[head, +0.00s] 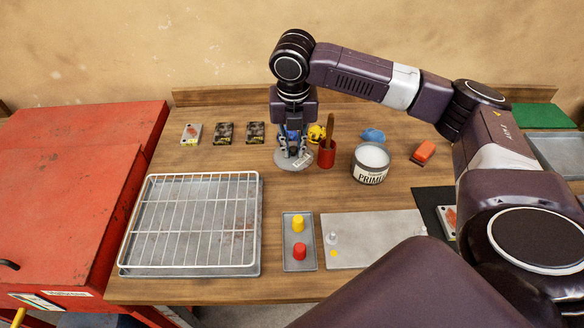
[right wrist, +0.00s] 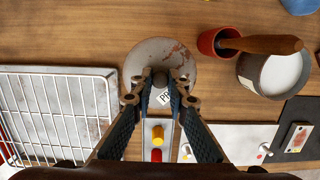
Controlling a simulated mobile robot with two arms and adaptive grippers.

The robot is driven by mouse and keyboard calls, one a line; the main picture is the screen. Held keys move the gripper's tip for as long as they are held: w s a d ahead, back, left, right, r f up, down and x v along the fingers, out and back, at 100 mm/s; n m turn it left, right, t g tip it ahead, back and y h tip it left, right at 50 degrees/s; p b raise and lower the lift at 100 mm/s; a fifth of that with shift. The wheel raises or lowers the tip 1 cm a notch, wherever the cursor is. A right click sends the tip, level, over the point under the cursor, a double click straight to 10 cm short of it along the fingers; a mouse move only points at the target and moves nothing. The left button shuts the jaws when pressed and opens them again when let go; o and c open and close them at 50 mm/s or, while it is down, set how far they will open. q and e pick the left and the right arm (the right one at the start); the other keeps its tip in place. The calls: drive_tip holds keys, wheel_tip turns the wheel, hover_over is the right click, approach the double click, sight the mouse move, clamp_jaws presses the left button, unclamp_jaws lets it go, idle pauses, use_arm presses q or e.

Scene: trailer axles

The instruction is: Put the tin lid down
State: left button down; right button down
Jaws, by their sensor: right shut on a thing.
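The tin lid (head: 284,163) is a round grey disc with rusty marks and a small knob. My right gripper (head: 293,150) points down over it at the back middle of the bench, shut on the knob. In the right wrist view the lid (right wrist: 150,55) lies flat beneath the fingertips (right wrist: 161,80). I cannot tell whether it touches the wood. The open primer tin (head: 370,165), with white paint inside, stands to the right of the lid. My left gripper is out of view.
A red pot with a wooden-handled tool (head: 327,155) stands just right of the lid, with a yellow object (head: 316,133) behind. Cards (head: 224,133) lie to the left. A wire rack on a tray (head: 190,222), a small tray with pegs (head: 298,262) and a grey plate (head: 375,240) lie in front.

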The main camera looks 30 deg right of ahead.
sight(293, 154)
wheel_tip(293, 154, down, 3)
drive_tip(key=shift+f, duration=0.75)
wheel_tip(293, 154, down, 4)
drive_tip(key=shift+r+p, duration=0.2)
drive_tip(key=shift+p, duration=0.15)
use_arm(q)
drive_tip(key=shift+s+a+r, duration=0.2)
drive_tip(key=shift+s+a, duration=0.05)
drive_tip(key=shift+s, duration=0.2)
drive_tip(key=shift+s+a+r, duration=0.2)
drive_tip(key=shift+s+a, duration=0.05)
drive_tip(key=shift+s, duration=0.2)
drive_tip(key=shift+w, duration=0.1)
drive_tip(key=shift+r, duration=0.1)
use_arm(e)
drive_tip(key=shift+f, duration=0.15)
drive_tip(key=c, duration=1.9)
unclamp_jaws()
